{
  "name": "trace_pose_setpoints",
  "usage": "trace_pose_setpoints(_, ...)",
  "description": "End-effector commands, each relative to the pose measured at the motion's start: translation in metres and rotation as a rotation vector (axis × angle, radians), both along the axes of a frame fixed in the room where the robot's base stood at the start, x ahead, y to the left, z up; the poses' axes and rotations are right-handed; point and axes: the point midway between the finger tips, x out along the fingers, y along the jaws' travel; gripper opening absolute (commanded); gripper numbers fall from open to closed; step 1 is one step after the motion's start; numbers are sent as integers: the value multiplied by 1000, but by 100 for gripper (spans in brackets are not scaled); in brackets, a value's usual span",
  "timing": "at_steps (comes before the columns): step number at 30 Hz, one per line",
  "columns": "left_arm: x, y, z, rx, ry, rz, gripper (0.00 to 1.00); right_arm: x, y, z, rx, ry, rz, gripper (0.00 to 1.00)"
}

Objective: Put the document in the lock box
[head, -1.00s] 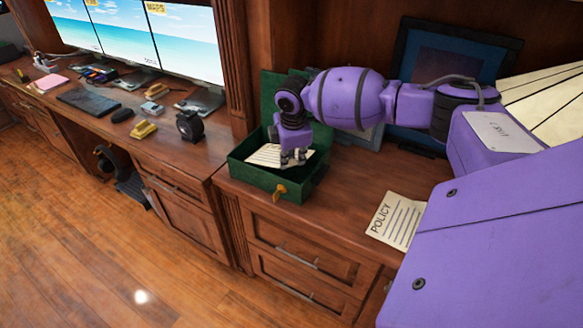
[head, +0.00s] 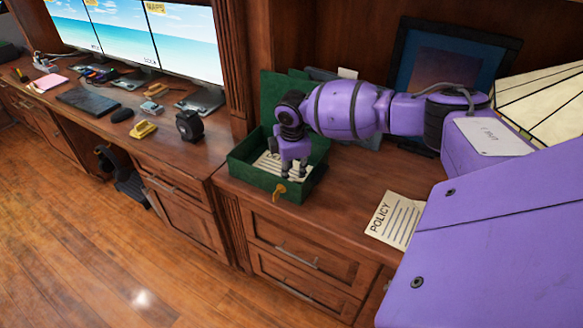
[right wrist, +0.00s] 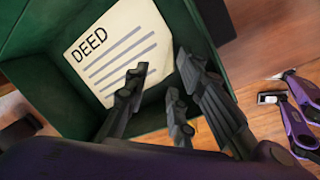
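The lock box (head: 247,178) is a green open box on the desk, its lid raised at the back and a gold key (head: 280,190) at its front. A cream document marked DEED (head: 268,163) lies inside it. In the right wrist view the document (right wrist: 118,50) rests in the box (right wrist: 40,85), with the lower part behind my fingers. My right gripper (head: 292,170) reaches down into the box over the document. In the right wrist view its fingers (right wrist: 165,100) are spread with nothing between them. My left gripper is not in the head view.
A paper marked POLICY (head: 395,218) lies on the desk to the right of the box. A dark picture frame (head: 445,75) stands behind. To the left are a tape dispenser (head: 189,125), a yellow stapler (head: 143,130) and monitors (head: 185,40). Bare desk lies between the box and the POLICY paper.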

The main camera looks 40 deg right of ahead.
Motion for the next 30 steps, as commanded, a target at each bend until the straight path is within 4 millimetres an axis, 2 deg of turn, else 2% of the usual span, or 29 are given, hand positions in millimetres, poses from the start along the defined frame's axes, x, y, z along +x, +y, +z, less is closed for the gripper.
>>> trace_pose_setpoints(4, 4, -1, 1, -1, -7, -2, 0, 0, 0, 3, 0, -1, 0, 23)
trace_pose_setpoints(8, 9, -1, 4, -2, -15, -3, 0, -1, 1, 17, 1, -3, 2, 23)
trace_pose_setpoints(21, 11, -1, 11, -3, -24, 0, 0, -17, 12, 104, -1, -4, 1, 23)
trace_pose_setpoints(25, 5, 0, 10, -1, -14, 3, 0, -19, 14, 117, 0, -2, 0, 23)
trace_pose_setpoints(30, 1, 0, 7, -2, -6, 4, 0, -21, 15, 122, 1, 0, 0, 23)
